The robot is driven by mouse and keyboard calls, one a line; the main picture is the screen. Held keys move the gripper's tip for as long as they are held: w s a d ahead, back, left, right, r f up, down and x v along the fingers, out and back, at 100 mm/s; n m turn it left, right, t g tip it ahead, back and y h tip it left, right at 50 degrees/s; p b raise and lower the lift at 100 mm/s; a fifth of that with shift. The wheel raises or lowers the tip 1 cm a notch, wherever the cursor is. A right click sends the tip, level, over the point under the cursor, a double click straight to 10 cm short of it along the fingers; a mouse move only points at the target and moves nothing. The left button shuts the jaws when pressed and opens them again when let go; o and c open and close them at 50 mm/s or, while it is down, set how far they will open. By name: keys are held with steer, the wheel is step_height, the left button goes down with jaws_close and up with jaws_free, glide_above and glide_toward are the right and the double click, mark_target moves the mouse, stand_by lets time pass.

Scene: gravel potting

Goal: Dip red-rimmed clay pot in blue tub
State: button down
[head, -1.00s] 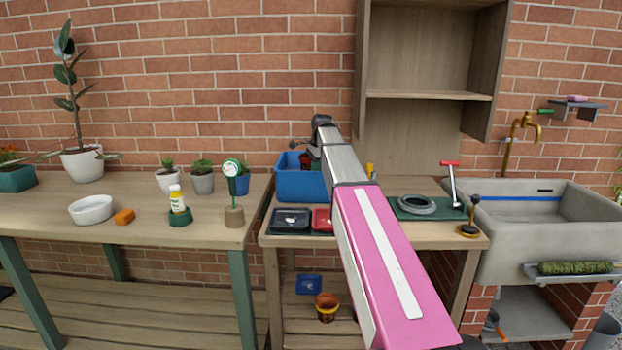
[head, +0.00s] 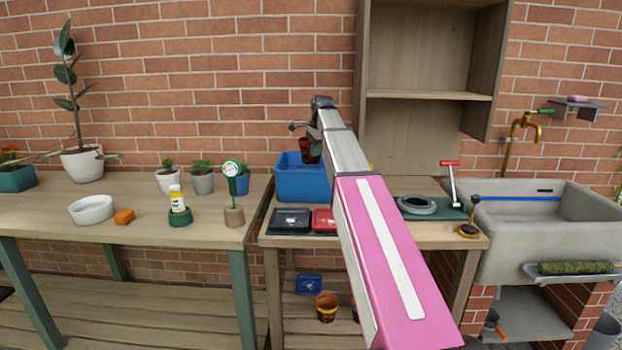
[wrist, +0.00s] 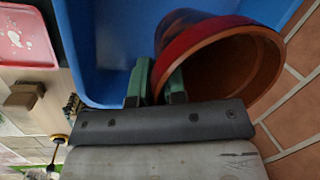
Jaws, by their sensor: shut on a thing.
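The red-rimmed clay pot (wrist: 187,40) is in my gripper, its open mouth and red rim facing the wrist camera. In the head view the pot (head: 308,150) hangs above the blue tub (head: 300,183), over its back part. My gripper (wrist: 158,82) is shut on the pot's rim with its green fingers. The gripper shows only partly in the head view. The blue tub (wrist: 95,45) lies behind and below the pot in the wrist view. The tub's inside bottom is hidden in the head view.
A black tray (head: 290,220) and a red tray (head: 323,220) stand in front of the tub. A grey ring (head: 416,204) lies on a green mat to the right. Another clay pot (head: 327,307) stands on the lower shelf. A brick wall rises behind the tub.

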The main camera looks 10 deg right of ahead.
steer(key=shift+w+a+v, duration=0.15)
steer(key=shift+w+v, duration=0.05)
steer(key=shift+v, duration=0.9)
steer(key=shift+w+a+v, duration=0.15)
steer(key=shift+v, duration=1)
steer(key=shift+r, duration=0.15)
steer(key=shift+w+v, duration=0.2)
steer(key=shift+v, duration=1.1)
steer(key=shift+a+r, duration=0.2)
steer(key=shift+s, duration=0.1)
